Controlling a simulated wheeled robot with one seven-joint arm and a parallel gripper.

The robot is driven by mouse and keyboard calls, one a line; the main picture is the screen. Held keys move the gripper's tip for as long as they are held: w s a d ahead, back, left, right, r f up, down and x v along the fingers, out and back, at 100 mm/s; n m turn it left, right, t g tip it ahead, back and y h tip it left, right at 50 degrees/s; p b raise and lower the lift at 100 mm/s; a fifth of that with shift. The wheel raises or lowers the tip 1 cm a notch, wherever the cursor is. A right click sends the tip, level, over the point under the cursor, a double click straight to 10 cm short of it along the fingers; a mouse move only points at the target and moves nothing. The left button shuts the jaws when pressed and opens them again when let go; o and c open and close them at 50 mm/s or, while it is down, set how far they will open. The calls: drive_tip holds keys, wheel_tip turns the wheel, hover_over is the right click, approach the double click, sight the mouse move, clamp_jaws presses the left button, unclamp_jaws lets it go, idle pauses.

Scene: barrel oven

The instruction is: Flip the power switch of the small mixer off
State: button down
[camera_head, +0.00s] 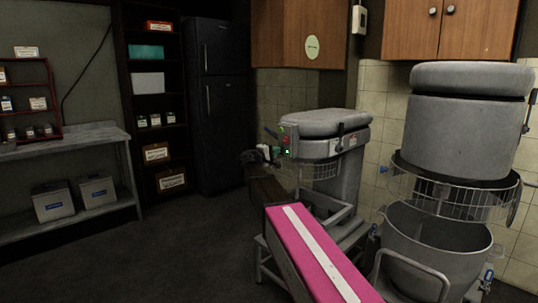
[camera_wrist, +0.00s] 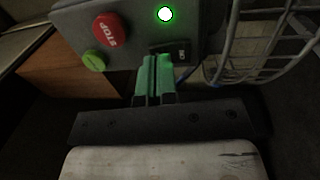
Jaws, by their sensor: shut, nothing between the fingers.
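The small mixer (camera_head: 325,125) is the grey machine at centre right in the head view, its control panel facing left. In the wrist view its panel (camera_wrist: 205,22) fills the top, with a black power switch (camera_wrist: 168,47), a red STOP button (camera_wrist: 112,28), a green button (camera_wrist: 94,61) and a lit green lamp (camera_wrist: 165,14). My gripper (camera_wrist: 153,60) is shut and empty. Its green fingertips are at the lower edge of the switch; I cannot tell whether they touch it. In the head view my gripper (camera_head: 271,152) is small beside the panel. The switch's position is unclear.
A wire guard (camera_wrist: 260,40) is right of the panel. A larger mixer (camera_head: 440,235) stands to the right in the head view. A shelf (camera_head: 130,120), a dark fridge (camera_head: 220,110) and a workbench (camera_head: 75,140) are behind and left. The floor at left is clear.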

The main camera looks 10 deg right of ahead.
drive_tip(key=shift+w+d, duration=0.25)
drive_tip(key=shift+d, duration=0.1)
drive_tip(key=shift+r, duration=0.1)
drive_tip(key=shift+w+d, duration=0.15)
drive_tip(key=r+v, duration=0.3)
drive_tip(key=v, duration=1.1)
drive_tip(key=shift+r, duration=0.2)
drive_tip(key=shift+f, duration=0.1)
